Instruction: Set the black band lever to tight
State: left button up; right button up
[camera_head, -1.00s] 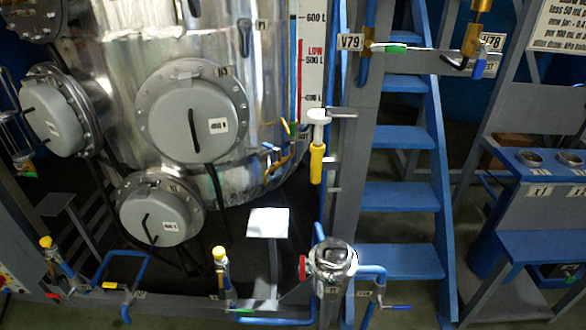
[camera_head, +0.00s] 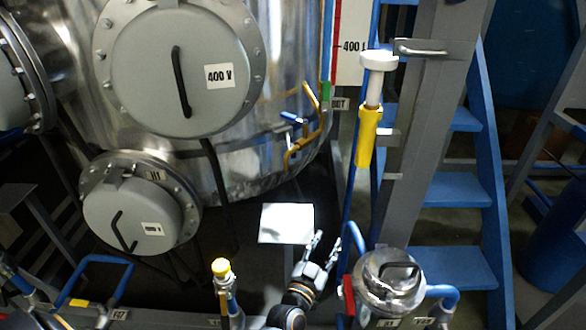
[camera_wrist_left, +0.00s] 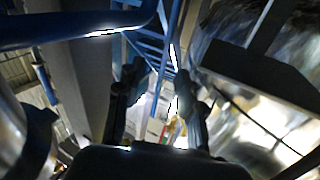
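My left gripper (camera_head: 323,246) has come up from the bottom edge, left of a shiny round-lidded metal vessel (camera_head: 392,292). Its two fingers point up and stand apart, with nothing seen between them. In the left wrist view the fingers (camera_wrist_left: 160,95) are dark and spread. A black handle (camera_head: 398,270) lies across the vessel's lid, and a red piece (camera_head: 348,296) sits at its left side. In the left wrist view a dark band (camera_wrist_left: 40,138) wraps a shiny curved body at the left edge. I cannot make out for sure which part is the black band lever, or its setting. My right gripper is out of view.
A large steel tank (camera_head: 270,60) with grey round hatches fills the left. A white plate (camera_head: 286,223) is just left of the gripper. A blue pipe (camera_head: 355,190) and a yellow-handled part (camera_head: 367,135) rise beside the vessel. Blue stairs (camera_head: 455,190) stand behind.

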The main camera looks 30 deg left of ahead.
pick_arm(q)
jog(key=w+a+r+n+t+y, duration=0.2)
jog(key=a+r+n+y, duration=0.15)
jog(key=r, duration=0.25)
jog(key=n+g+y, duration=0.2)
jog(key=n+y, duration=0.2)
jog(key=y, duration=0.5)
send_near(293, 158)
jog(key=shift+t+h, duration=0.25)
jog(key=shift+t, duration=0.05)
jog(key=x, duration=0.3)
jog(key=b+x, duration=0.1)
jog(key=x, duration=0.6)
jog(key=shift+w+a+f+b, duration=0.25)
jog(key=shift+f+b, duration=0.05)
jog(key=shift+f, duration=0.05)
jog(key=shift+w+a+r, duration=0.3)
jog(key=shift+w+a, duration=0.05)
jog(key=shift+w, duration=0.2)
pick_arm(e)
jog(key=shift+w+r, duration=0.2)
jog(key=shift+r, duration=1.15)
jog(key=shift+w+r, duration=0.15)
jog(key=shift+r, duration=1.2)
pick_arm(q)
jog(key=shift+c, duration=0.4)
grip_shut()
